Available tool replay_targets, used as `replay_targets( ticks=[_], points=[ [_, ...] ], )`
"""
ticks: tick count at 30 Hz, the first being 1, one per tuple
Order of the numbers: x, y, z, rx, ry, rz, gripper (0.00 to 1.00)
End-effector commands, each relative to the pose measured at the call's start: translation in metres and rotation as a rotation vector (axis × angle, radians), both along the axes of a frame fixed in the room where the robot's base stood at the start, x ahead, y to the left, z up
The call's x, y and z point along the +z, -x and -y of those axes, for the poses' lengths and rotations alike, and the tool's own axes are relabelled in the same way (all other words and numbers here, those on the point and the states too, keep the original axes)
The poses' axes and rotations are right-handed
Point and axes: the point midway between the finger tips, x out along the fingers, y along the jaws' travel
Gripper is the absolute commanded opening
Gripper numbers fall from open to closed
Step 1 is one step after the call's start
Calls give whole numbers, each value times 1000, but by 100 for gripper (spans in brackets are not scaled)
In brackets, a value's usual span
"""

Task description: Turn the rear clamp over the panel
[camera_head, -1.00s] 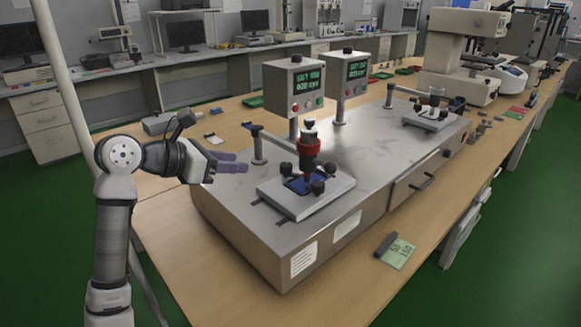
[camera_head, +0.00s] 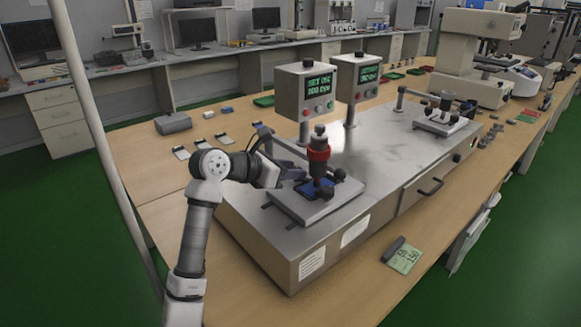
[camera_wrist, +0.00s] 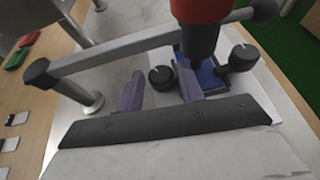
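A small blue panel (camera_head: 308,188) lies on the light metal fixture plate (camera_head: 318,210) under a red and black plunger tool (camera_head: 319,154). Black clamp knobs stand around it: two show at the front (camera_head: 325,194) and right (camera_head: 340,174). In the wrist view one black knob (camera_wrist: 161,78) sits beside the blue panel (camera_wrist: 207,75), another (camera_wrist: 243,57) on its far side. My gripper (camera_head: 296,171) is at the plate's left rear. Its purple-grey fingers (camera_wrist: 160,88) are apart, with the near knob seen between their tips; contact cannot be told. In the head view my gripper hides that knob.
The plunger's arm (camera_wrist: 140,53) crosses just ahead of my fingers from a post (camera_wrist: 90,98). Two display boxes (camera_head: 304,90) stand behind on the metal bench unit. A second fixture (camera_head: 440,124) is at the right. The bench unit's middle is clear.

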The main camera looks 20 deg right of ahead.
Motion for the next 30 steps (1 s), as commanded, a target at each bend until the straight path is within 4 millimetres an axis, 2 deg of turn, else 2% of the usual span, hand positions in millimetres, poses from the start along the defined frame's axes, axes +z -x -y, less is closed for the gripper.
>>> replay_targets(
  ticks=[8, 16, 23, 30],
  points=[
    [-1, 0, 2, -1, 0, 0, 38],
    [-1, 0, 2, -1, 0, 0, 6],
    [-2, -1, 1, -25, 0, 0, 6],
    [-2, -4, 0, -142, -2, -1, 6]
  ],
)
